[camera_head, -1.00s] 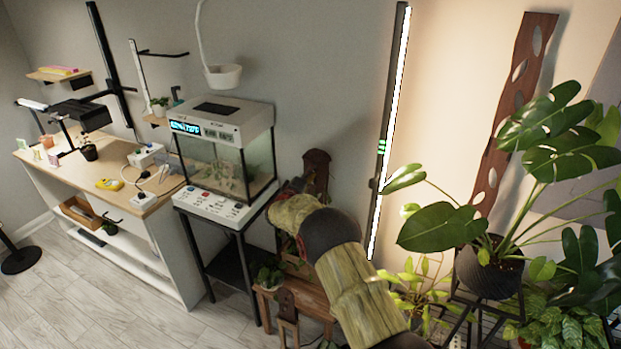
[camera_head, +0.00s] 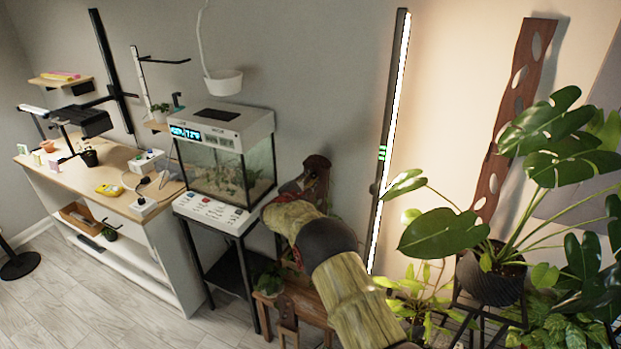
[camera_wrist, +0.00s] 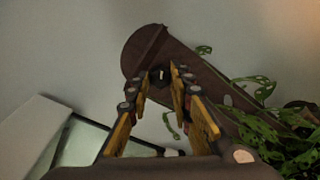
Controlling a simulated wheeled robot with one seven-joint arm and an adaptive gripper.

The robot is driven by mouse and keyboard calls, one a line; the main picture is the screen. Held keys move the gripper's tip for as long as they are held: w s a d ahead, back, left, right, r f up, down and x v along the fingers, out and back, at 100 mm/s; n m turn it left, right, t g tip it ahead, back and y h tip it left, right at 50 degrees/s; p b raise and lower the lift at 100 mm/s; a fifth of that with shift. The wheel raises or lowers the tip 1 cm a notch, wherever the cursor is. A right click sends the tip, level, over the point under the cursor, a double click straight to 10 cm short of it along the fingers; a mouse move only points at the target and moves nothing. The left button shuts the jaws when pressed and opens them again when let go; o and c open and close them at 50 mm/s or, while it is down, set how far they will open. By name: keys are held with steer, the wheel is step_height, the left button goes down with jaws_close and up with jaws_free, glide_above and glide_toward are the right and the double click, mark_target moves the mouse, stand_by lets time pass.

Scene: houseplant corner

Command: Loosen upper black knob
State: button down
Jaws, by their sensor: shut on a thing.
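The upper black knob (camera_wrist: 161,73) sits near the rounded top of a dark brown wooden upright (camera_wrist: 148,48) in the wrist view. My gripper (camera_wrist: 162,77) has its two fingertips closed in on either side of the knob. In the head view the upright (camera_head: 319,165) rises at the back of a low wooden stand (camera_head: 307,300) by the wall. My arm covers part of the upright there, and the knob and fingertips cannot be made out.
A glass terrarium (camera_head: 210,180) on a black-legged stand is left of the upright. A lit vertical lamp (camera_head: 388,150) leans to the right. A large-leaved potted plant (camera_head: 490,275) stands further right. A white workbench (camera_head: 150,245) is at left, with open floor in front.

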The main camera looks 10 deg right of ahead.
steer(key=n+p, duration=0.1)
steer(key=n, duration=0.2)
steer(key=n+p, duration=0.1)
steer(key=n, duration=0.2)
steer(key=shift+a+f, duration=0.15)
steer(key=n+h+p, duration=0.1)
steer(key=n+p, duration=0.1)
steer(key=n, duration=0.3)
steer(key=shift+f+n+g+p, duration=0.1)
steer(key=shift+n+g+p, duration=0.2)
steer(key=shift+p, duration=0.1)
steer(key=c, duration=1.9)
jaws_free()
steer(key=o, duration=0.3)
steer(key=v, duration=1.2)
